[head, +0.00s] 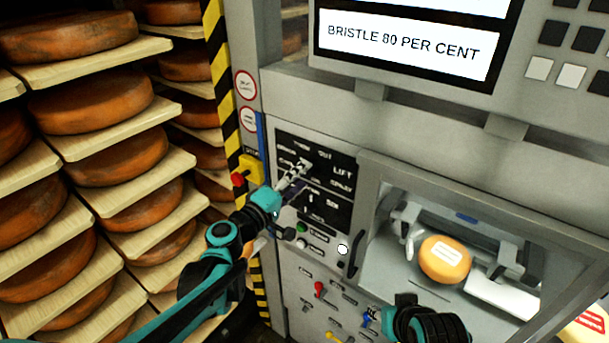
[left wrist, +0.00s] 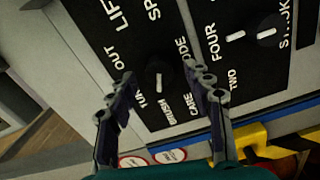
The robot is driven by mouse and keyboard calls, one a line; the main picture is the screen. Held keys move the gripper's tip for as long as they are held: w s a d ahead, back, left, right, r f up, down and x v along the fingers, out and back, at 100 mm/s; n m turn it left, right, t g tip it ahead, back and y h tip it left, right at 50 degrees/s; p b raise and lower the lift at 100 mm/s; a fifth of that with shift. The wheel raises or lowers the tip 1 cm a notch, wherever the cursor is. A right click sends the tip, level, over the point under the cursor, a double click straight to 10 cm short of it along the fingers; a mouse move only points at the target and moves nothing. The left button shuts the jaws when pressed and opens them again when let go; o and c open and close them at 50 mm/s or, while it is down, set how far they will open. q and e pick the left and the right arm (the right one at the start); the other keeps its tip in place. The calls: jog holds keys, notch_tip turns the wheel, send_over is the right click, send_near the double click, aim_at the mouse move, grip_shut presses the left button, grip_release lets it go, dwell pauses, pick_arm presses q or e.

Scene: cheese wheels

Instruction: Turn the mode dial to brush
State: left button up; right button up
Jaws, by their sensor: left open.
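The mode dial (left wrist: 158,78) is a small dark knob with a white mark on a black panel. In the left wrist view the mark points down, toward the TURN and BRUSH labels; I cannot tell exactly which it is set to. My left gripper (left wrist: 160,90) is open, its fingers on either side of the dial, with no clear contact. In the head view the left gripper (head: 297,174) is at the black control panel (head: 330,205) and covers the dial. Part of my right arm's end (head: 425,322) shows at the bottom; its fingers are not clear.
Another knob (left wrist: 268,35) sits beside the dial. A yellow box with a red button (head: 240,179) is left of the panel. A cheese wheel (head: 445,260) is inside the machine's bay. A screen (head: 405,45) reads BRISTLE 80 PER CENT. Shelves of cheese fill the left.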

pick_arm(q)
jog(key=v, duration=1)
